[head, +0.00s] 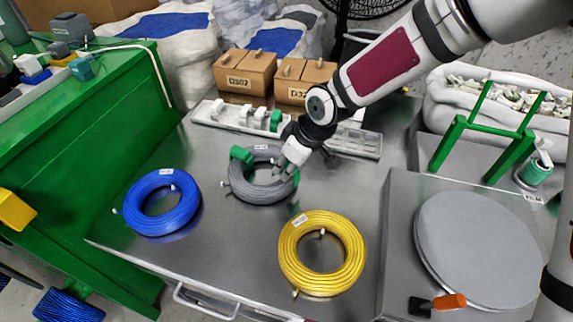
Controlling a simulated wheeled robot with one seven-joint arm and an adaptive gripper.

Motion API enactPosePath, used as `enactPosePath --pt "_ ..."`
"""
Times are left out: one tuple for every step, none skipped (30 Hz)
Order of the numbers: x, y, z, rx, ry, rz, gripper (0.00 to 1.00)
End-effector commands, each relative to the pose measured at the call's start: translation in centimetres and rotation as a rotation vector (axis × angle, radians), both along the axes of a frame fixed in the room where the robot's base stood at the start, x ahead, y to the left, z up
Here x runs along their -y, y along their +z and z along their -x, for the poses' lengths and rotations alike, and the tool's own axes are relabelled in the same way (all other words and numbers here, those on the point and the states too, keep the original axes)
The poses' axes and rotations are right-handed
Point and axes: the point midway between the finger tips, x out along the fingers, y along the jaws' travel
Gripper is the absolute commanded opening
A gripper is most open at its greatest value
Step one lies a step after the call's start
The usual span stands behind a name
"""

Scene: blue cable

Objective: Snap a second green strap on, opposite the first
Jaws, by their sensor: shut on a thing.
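A grey cable coil (253,190) lies on the steel table, with a white label at its back edge. A first green strap (240,155) sits on the coil's back left side. My gripper (287,172) is at the coil's right side, pointing down, and is shut on a second green strap (296,179). This strap is at the coil's right side, roughly across from the first. The fingers hide much of it, so I cannot tell whether it is snapped around the cable. Another green strap (276,120) stands in the tray behind, beside white ones.
A blue coil (162,203) lies to the left and a yellow coil (322,253) to the front right. The tray (215,117) and cardboard boxes (244,73) are behind. A round grey plate (478,248) and an orange-handled tool (446,302) are at right.

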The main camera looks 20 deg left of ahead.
Motion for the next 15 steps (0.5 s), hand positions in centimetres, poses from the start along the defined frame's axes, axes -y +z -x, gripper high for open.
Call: enactPosePath --pt "0.0 0.0 0.0 0.000 0.000 0.000 0.06" --pt "0.0 0.0 0.0 0.000 0.000 0.000 0.06" --pt "0.0 0.0 0.0 0.000 0.000 0.000 0.06" --pt "0.0 -0.1 0.0 0.000 0.000 0.000 0.06" --pt "0.0 -0.1 0.0 0.000 0.000 0.000 0.06" --pt "0.0 -0.2 0.0 0.000 0.000 0.000 0.06" --pt "0.0 -0.3 0.0 0.000 0.000 0.000 0.06" --pt "0.0 -0.4 0.0 0.000 0.000 0.000 0.06" --pt "0.0 -0.5 0.0 0.000 0.000 0.000 0.06" --pt "0.0 -0.6 0.0 0.000 0.000 0.000 0.06" --pt "0.0 -0.6 0.0 0.000 0.000 0.000 0.06" --pt "0.0 -0.8 0.0 0.000 0.000 0.000 0.06" --pt "0.0 -0.8 0.0 0.000 0.000 0.000 0.06" --pt "0.0 -0.9 0.0 0.000 0.000 0.001 0.06" --pt "0.0 -1.0 0.0 0.000 0.000 0.001 0.06"
